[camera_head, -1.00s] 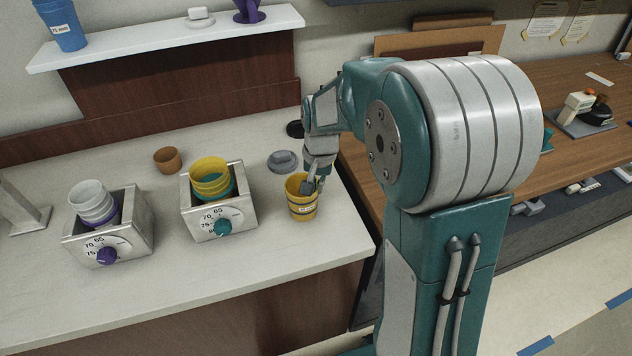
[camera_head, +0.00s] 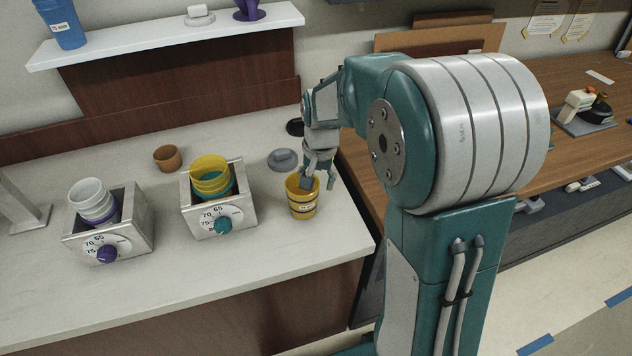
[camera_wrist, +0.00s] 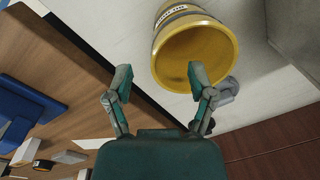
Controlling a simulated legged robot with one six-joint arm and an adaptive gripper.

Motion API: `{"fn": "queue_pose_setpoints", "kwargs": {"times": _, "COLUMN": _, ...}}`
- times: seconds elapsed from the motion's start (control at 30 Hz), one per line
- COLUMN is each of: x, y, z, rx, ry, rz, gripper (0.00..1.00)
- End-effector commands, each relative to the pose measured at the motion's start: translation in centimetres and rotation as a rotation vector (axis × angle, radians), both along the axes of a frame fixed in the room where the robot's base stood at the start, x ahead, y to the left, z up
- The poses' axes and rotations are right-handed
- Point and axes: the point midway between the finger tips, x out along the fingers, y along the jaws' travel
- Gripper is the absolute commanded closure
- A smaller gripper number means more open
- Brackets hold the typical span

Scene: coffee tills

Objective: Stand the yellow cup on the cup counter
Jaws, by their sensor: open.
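A yellow cup (camera_head: 302,203) with a white label stands upright on the white counter (camera_head: 270,245), near its right end. My gripper (camera_head: 319,181) is open and empty at the cup's rim. One finger overlaps the rim in the head view and the other is clear to the right. In the wrist view, the cup (camera_wrist: 178,42) shows its open mouth beyond my gripper (camera_wrist: 158,78). One finger overlaps the mouth there; whether it touches the cup, I cannot tell.
A metal holder (camera_head: 207,225) with stacked yellow and teal cups stands left of the cup. Another holder (camera_head: 135,230) has white and purple cups. A brown cup (camera_head: 167,158) and a grey lid (camera_head: 283,160) lie behind. A raised shelf (camera_head: 170,43) runs along the back.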

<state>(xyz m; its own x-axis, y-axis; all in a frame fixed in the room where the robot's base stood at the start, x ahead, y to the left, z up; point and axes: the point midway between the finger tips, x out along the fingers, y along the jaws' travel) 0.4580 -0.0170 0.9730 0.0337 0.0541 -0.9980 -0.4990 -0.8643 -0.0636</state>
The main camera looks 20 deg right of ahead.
Motion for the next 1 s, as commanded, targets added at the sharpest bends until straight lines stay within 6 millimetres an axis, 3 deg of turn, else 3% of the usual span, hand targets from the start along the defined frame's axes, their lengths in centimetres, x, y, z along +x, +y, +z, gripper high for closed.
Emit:
{"fn": "queue_pose_setpoints", "kwargs": {"times": 0.73, "x": 0.0, "y": 0.0, "z": 6.5, "rx": 0.000, "ry": -0.002, "rz": 0.001, "gripper": 0.29}}
{"fn": "queue_pose_setpoints", "kwargs": {"times": 1.0, "x": 0.0, "y": 0.0, "z": 7.2, "rx": -0.001, "ry": 0.001, "rz": 0.000, "gripper": 0.29}}
